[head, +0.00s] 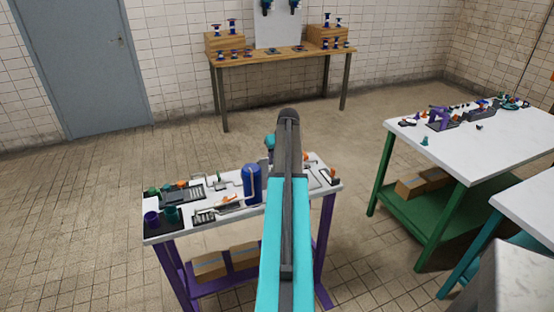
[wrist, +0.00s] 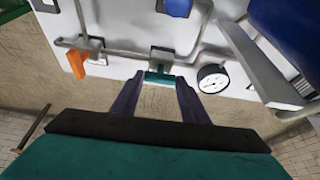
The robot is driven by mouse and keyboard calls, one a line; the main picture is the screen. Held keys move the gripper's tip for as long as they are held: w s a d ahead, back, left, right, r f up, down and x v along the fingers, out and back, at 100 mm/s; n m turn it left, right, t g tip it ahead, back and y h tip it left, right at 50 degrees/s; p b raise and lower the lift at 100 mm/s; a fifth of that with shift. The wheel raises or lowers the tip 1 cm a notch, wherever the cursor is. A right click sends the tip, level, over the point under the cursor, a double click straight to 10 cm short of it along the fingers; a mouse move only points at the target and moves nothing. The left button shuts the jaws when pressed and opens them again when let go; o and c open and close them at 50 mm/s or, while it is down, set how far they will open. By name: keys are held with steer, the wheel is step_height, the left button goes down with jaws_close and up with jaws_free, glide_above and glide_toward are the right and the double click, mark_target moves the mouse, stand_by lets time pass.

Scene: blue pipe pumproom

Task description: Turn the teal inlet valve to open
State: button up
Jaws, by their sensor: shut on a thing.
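The teal inlet valve (wrist: 160,79) shows in the wrist view as a small teal handle at the near edge of a white panel, on a grey pipe fitting. My gripper (wrist: 159,84) has its two dark purple fingers on either side of the handle, shut on it. In the head view my own arm covers the middle of the purple-legged bench (head: 152,237), and the teal valve and fingertips cannot be made out there.
An orange handle (wrist: 77,63) on the pipe is to the left, and a round gauge (wrist: 212,79) is close on the right. A blue tank (head: 251,184) stands on the bench. A green-legged table (head: 480,150) is to the right. Open tiled floor lies behind the bench.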

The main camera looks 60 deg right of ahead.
steer(key=shift+w+r, duration=0.15)
steer(key=shift+w, duration=0.05)
steer(key=o, duration=1)
steer(key=shift+o, duration=0.3)
steer(key=shift+s, duration=0.15)
steer(key=b+v, duration=0.2)
steer(key=v, duration=1.1)
steer(key=shift+s+r+b, duration=0.15)
steer(key=shift+r+b, duration=0.15)
